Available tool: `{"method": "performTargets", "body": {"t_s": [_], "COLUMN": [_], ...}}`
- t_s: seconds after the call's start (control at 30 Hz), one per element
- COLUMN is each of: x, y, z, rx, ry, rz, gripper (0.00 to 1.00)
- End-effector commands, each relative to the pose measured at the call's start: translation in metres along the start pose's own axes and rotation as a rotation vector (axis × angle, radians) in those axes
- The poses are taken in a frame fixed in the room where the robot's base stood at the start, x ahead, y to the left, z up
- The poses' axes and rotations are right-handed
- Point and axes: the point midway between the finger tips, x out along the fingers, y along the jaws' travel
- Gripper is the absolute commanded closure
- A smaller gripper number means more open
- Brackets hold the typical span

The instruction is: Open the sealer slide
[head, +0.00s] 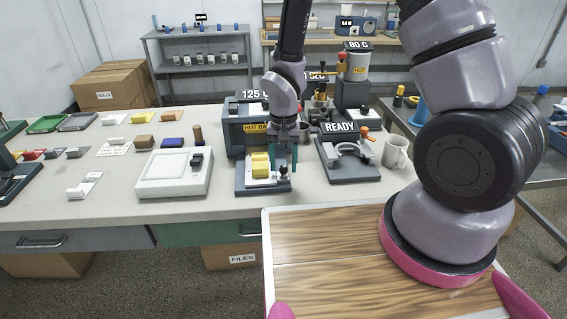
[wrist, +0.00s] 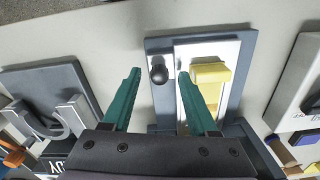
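The sealer (head: 246,132) is a dark blue-grey box with a "HOT BAR" label and a low base reaching toward me. On that base is a pale slide plate (wrist: 187,52) with a yellow block (head: 260,165). The block also shows in the wrist view (wrist: 212,73), right of my fingers. A black ball knob (wrist: 158,74) sits beside the plate; it also shows in the head view (head: 283,172). My gripper (head: 282,165) is open, its teal fingers on either side of the knob in the wrist view (wrist: 159,90). I cannot tell whether they touch it.
A white flat-topped device (head: 172,173) stands left of the sealer. A grey clamp fixture (head: 347,162) under a "READY" sign and a white mug (head: 396,152) stand to the right. The bench front before the sealer is clear.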

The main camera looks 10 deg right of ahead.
Motion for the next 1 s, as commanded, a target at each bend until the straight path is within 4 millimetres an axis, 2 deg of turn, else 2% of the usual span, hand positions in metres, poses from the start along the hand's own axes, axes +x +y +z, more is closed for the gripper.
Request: {"method": "performTargets", "body": {"t_s": [0.17,0.27,0.7,0.83,1.0], "x": [-0.001,-0.008,-0.088,-0.102,-0.108], "y": [0.000,0.000,0.000,0.000,0.000], "z": [0.000,-0.001,0.000,0.000,0.000], "rx": [0.000,0.001,0.001,0.000,0.000], "ry": [0.000,0.001,0.003,0.002,0.000], "rz": [0.000,-0.001,-0.002,-0.001,0.000], "gripper": [0.41,0.41,0.41,0.41,0.41]}}
